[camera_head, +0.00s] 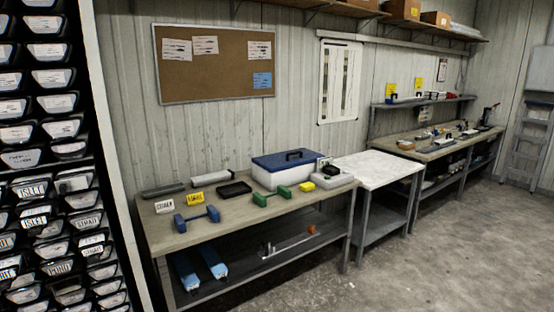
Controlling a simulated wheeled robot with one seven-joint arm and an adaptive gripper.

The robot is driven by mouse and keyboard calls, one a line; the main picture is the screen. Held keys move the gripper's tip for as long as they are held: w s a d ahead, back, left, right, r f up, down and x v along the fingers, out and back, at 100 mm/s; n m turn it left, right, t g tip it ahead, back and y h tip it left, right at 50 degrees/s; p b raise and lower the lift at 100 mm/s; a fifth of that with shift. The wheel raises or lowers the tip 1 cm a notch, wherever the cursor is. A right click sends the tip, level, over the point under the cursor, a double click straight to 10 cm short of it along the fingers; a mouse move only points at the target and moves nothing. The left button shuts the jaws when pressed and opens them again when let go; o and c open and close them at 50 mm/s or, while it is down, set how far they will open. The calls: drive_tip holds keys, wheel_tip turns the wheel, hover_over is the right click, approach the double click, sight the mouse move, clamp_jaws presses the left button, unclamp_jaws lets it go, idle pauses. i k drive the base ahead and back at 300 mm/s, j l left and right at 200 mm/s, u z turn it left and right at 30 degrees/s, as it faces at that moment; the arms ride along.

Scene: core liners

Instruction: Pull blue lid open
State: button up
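A white box (268,180) with a blue lid (285,159) stands at the back of the near workbench (240,222), right of its middle. The lid lies flat on the box and looks shut. A dark handle (294,154) sits on top of the lid. My gripper is not in view.
A blue dumbbell-shaped piece (197,219) and a green one (272,196) lie along the bench front. A black tray (234,189) is left of the box. A white-topped table (372,170) adjoins on the right. Bin racks (50,160) fill the left. The floor (440,250) is clear at the right.

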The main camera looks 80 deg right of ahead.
sight(276, 162)
drive_tip(key=z, duration=2.65)
drive_tip(key=i+l+u, duration=0.15)
drive_tip(key=i+l, duration=0.2)
drive_tip(key=i, duration=0.55)
drive_tip(key=i+l+u, duration=0.15)
drive_tip(key=i+l, duration=0.35)
drive_tip(key=i, duration=0.35)
drive_tip(key=i+l+u, duration=0.15)
drive_tip(key=i+l, duration=0.4)
drive_tip(key=i, duration=0.3)
drive_tip(key=i+l+u, duration=0.15)
drive_tip(key=i+l, duration=0.55)
drive_tip(key=i, duration=0.1)
